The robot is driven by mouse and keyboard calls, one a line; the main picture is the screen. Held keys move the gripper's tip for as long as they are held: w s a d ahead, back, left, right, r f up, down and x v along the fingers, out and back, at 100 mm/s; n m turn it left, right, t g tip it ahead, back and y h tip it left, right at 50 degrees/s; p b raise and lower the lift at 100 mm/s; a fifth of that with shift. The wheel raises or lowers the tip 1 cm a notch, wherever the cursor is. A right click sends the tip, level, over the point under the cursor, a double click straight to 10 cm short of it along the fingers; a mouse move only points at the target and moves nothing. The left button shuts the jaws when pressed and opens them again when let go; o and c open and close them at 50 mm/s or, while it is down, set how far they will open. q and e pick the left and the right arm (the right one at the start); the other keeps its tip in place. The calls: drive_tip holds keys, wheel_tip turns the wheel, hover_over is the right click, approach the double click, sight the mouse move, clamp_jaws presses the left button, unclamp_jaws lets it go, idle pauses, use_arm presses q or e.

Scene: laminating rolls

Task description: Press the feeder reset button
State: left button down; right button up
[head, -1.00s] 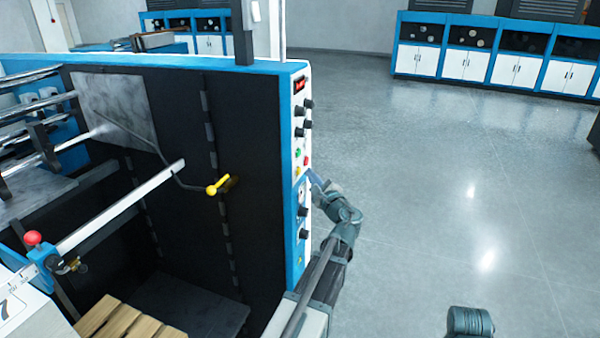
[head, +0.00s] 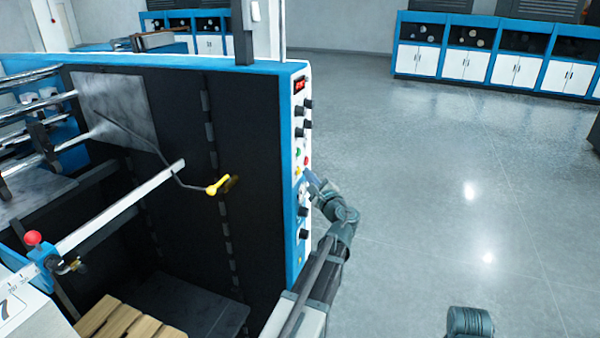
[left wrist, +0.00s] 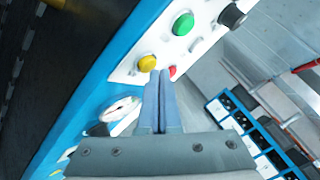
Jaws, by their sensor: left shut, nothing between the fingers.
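The control panel is on the narrow white face of the blue machine. In the left wrist view it carries a green button (left wrist: 183,24), a yellow button (left wrist: 147,63) and a red button (left wrist: 173,71). No label is readable, so I cannot tell which is the feeder reset. My left gripper (left wrist: 160,78) is shut and empty. Its fingertips lie just below the yellow and red buttons in that view, partly covering the red one; contact cannot be told. In the head view the left gripper (head: 312,182) is at the panel's right side, below the green button (head: 299,154). My right gripper is out of view.
Black knobs (head: 304,104) and a red display (head: 299,85) sit higher on the panel. A yellow-handled lever (head: 217,186) is on the machine's dark side. The grey floor (head: 430,180) to the right is open, with blue-and-white cabinets (head: 480,65) far behind.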

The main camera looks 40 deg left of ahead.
use_arm(q)
drive_tip(key=shift+s+a, duration=0.1)
drive_tip(key=shift+a, duration=0.3)
idle(0.3)
drive_tip(key=shift+d, duration=0.8)
drive_tip(key=shift+w+d, duration=0.15)
drive_tip(key=shift+w, duration=0.1)
drive_tip(key=d, duration=0.2)
drive_tip(key=w+d, duration=0.1)
drive_tip(key=d, duration=0.1)
drive_tip(key=shift+d, duration=0.3)
drive_tip(key=shift+f, duration=0.1)
idle(0.5)
